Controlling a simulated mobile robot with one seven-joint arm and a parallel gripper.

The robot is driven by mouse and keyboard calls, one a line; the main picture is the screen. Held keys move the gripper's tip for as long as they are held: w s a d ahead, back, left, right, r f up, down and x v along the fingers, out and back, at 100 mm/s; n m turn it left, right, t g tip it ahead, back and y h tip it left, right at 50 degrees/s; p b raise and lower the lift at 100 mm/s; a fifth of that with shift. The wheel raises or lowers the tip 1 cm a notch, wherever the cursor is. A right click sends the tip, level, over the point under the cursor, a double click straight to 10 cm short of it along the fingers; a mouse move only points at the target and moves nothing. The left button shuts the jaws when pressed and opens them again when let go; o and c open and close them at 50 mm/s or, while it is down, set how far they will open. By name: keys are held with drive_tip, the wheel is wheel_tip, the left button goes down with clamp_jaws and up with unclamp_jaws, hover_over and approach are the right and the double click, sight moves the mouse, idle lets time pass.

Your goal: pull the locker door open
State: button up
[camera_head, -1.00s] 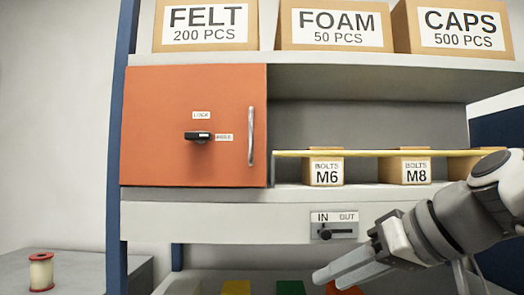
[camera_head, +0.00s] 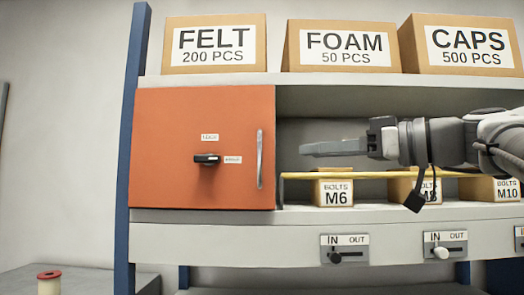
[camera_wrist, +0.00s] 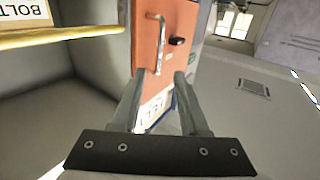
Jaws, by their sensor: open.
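The orange locker door (camera_head: 180,130) looks shut, flush in the left of the shelf. A silver vertical bar handle (camera_head: 260,158) is near its right edge. A black turn knob (camera_head: 206,159) lies level, pointing right to a small label; another label is above it. My gripper (camera_head: 303,150) is to the right of the handle at about its height, apart from it. In the wrist view my gripper (camera_wrist: 156,82) has its fingers spread and empty. The handle (camera_wrist: 155,42) appears beyond the fingertips, with the door (camera_wrist: 179,22) and the knob (camera_wrist: 177,41).
A yellow rail (camera_head: 370,175) runs just below my gripper, in front of small bolt boxes such as M6 (camera_head: 334,192). Felt, foam and caps boxes stand on the upper shelf (camera_head: 205,81). IN/OUT sliders (camera_head: 344,248) are on the lower beam. A spool (camera_head: 48,282) stands lower left.

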sight(266, 154)
drive_tip(key=p+x, duration=0.3)
drive_tip(key=x, duration=0.8)
drive_tip(key=shift+a, duration=0.15)
clamp_jaws()
idle(0.9)
